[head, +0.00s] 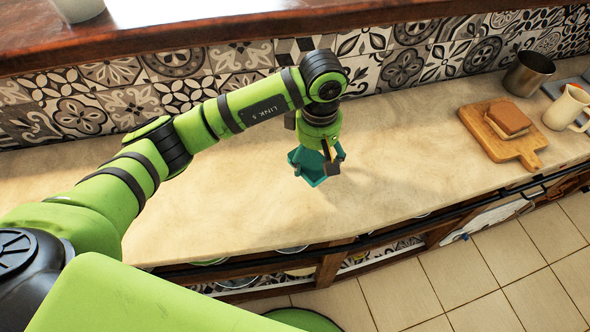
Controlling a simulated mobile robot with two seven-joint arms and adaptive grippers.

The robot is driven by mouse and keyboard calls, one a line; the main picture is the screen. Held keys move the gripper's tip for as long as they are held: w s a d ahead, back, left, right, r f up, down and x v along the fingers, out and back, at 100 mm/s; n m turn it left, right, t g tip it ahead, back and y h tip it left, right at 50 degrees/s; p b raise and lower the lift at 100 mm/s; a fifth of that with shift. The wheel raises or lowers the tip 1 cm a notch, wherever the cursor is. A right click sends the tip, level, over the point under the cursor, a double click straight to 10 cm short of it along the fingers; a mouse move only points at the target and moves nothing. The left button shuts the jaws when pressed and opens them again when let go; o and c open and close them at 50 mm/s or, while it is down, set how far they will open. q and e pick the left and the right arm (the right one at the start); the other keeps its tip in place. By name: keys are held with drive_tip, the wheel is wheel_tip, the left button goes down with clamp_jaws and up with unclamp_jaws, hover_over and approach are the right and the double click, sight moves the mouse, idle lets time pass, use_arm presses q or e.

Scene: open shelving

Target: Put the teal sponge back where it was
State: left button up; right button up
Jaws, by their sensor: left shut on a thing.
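The teal sponge (309,168) is in the middle of the head view, over the stone counter (420,205). My left gripper (325,167) points down and is shut on the teal sponge. The gripper and its fingers hide part of the sponge. I cannot tell whether the sponge touches the counter or hangs just above it. My right gripper is not in view.
A wooden board (520,150) with a sandwich-like item (508,119) lies on the right of the counter. A metal cup (528,74) and a cream mug (566,108) stand nearby. The counter between sponge and board is clear. Open shelves (330,268) are below.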

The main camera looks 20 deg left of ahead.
sight(296, 185)
use_arm(q)
drive_tip(key=s+a+f, duration=0.1)
drive_tip(key=s+a+f+p, duration=0.1)
drive_tip(key=a, duration=0.1)
drive_tip(key=shift+s+a, duration=0.2)
drive_tip(key=shift+f, duration=0.25)
wheel_tip(296, 185, down, 4)
drive_tip(key=shift+r+p, duration=0.1)
drive_tip(key=shift+p, duration=0.9)
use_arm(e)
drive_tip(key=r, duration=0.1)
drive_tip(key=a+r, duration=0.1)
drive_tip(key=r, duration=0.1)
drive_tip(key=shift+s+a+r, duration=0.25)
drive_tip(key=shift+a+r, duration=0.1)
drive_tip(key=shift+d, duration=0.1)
use_arm(q)
drive_tip(key=shift+f, duration=0.25)
drive_tip(key=o, duration=0.9)
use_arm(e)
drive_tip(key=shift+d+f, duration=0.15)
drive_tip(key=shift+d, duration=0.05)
